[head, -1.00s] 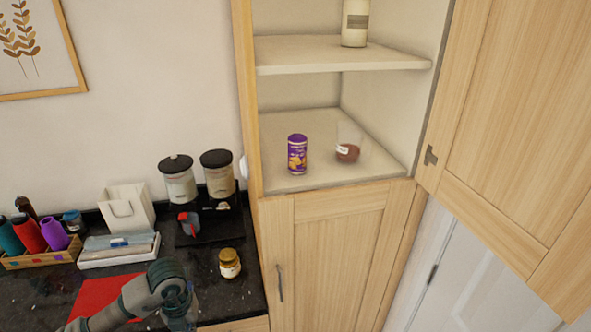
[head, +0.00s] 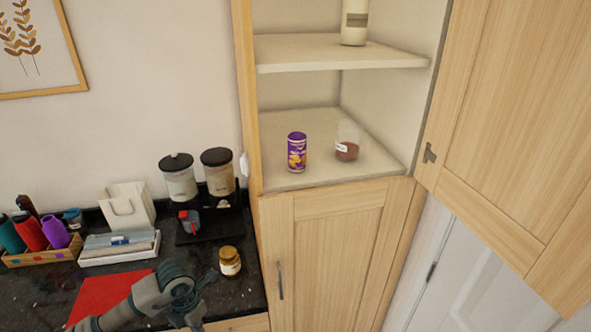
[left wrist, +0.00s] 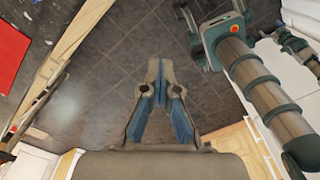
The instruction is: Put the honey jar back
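The honey jar (head: 230,261), a small amber jar with a gold lid, stands upright on the dark granite counter (head: 240,293) near its right end. The tall cabinet (head: 340,250) beside the counter has its upper door open and shows its shelves. My left arm comes in at the bottom left of the head view, left of the jar and apart from it; its fingertips are not visible there. In the left wrist view my left gripper (left wrist: 159,82) has its fingertips together, empty, over the dark tiled floor. What seems to be my right arm shows at the right there; its fingers are unclear.
A purple can (head: 297,152) and a glass jar with reddish-brown contents (head: 347,141) stand on the lower shelf (head: 318,176); a cream bottle (head: 354,22) is above. Two black-lidded canisters (head: 179,178) stand behind the honey jar. The open door (head: 510,130) fills the right side.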

